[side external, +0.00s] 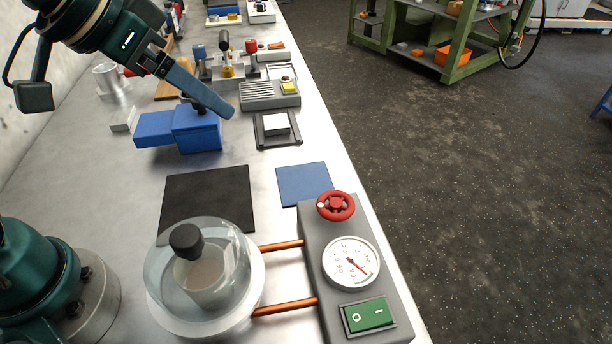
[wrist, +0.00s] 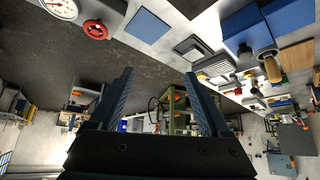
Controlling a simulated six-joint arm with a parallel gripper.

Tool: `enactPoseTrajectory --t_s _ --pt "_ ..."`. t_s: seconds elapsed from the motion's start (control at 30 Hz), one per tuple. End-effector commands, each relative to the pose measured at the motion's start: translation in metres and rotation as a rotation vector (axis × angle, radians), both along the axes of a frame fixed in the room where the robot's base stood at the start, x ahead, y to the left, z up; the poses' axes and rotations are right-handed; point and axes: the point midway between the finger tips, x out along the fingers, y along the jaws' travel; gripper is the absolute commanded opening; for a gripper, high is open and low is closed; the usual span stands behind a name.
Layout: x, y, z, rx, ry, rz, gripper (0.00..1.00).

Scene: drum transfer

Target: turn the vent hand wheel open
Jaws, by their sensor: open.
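The vent hand wheel (side external: 336,205) is a red ring with a hub, at the far end of a grey control box (side external: 315,250). In the wrist view the red wheel (wrist: 95,29) shows at the upper left, beside the white gauge. My gripper (wrist: 160,90) is open, with its two blue fingers spread and nothing between them. In the side view my gripper (side external: 205,92) is up at the back left, above the blue block, well away from the wheel. Only one finger shows clearly there.
The box also carries a gauge (side external: 351,263) and a green switch (side external: 368,314). Copper pipes join it to a glass chamber (side external: 205,270). A black mat (side external: 207,196) and blue mat (side external: 303,184) lie flat nearby. A blue block (side external: 197,130) and grey devices stand further back.

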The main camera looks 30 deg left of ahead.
Motion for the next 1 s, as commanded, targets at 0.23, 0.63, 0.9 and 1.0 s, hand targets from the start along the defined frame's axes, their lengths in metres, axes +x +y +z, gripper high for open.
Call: enactPoseTrajectory --t_s 0.23,0.63,0.9,1.0 --pt "0.052 -0.066 -0.024 0.014 0.050 -0.178 0.81" --pt "0.054 -0.146 -0.105 0.071 0.202 -0.379 0.81" --pt "0.054 -0.154 -0.131 0.081 0.224 -0.397 0.81" --pt "0.058 -0.157 -0.142 0.080 0.223 -0.396 0.81"
